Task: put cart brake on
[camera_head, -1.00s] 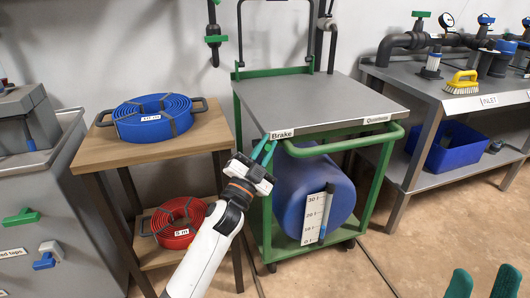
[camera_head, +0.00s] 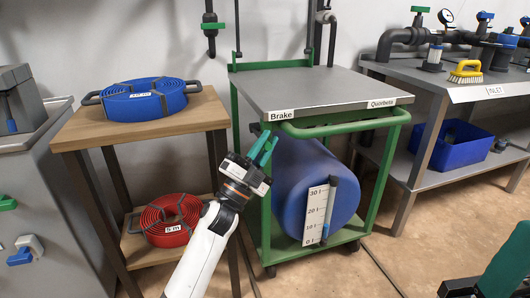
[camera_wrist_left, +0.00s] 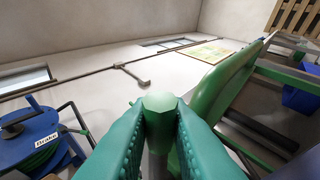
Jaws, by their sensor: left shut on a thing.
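The cart (camera_head: 318,92) has a grey top, a green frame and a "Brake" label (camera_head: 283,115) at its front left corner. My left gripper (camera_head: 264,149) is just below that label, in front of the cart's left front post. In the left wrist view its teal fingers are shut on a green knob-ended brake lever (camera_wrist_left: 160,103), whose grey stem runs down between them. The cart's green handle (camera_wrist_left: 222,85) passes close to the right of the fingers. My right gripper (camera_head: 505,268) shows only partly at the bottom right corner, and its fingertips are unclear.
A blue drum (camera_head: 300,190) with a scale lies under the cart top. A wooden stand (camera_head: 190,120) at left bears a blue hose coil (camera_head: 145,103) and a red one (camera_head: 170,222). A grey bench (camera_head: 400,85) with pipes stands at right. Open floor lies before the cart.

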